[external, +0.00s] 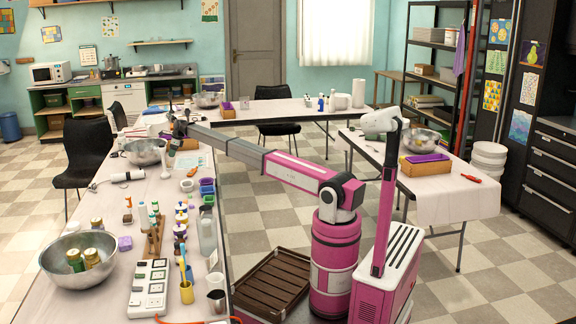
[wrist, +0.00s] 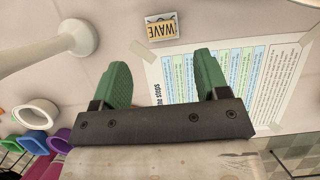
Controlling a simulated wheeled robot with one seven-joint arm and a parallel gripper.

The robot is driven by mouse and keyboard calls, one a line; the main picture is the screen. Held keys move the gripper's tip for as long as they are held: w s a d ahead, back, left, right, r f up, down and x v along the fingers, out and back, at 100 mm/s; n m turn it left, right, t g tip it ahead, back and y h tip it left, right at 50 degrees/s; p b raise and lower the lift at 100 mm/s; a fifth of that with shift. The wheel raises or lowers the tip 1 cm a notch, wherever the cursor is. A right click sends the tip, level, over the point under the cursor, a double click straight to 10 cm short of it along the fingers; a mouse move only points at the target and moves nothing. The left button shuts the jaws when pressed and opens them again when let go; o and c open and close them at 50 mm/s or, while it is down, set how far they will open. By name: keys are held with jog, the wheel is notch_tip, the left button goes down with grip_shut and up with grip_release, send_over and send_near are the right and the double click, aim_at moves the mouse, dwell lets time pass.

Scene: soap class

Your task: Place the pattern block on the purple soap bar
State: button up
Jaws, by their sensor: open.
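A small tan block marked "WAVE" (wrist: 162,27), which looks like the pattern block, lies on the table at the top of the wrist view. My gripper (wrist: 163,78) is open and empty, its green fingers spread apart, with the block beyond the fingertips and between them sideways. In the external view my gripper end (external: 174,127) is over the far part of the left table; its fingers are too small to make out. A small purple block (external: 125,243), possibly the purple soap bar, lies near the front of that table, beside a metal bowl. It is not visible in the wrist view.
A printed sheet (wrist: 225,80) is taped under the gripper.

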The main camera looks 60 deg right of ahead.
aim_at(168, 163)
jog(key=x, duration=0.8)
jog(key=shift+w+r, duration=0.1)
jog(key=shift+w, duration=0.1)
jog(key=c, duration=1.1)
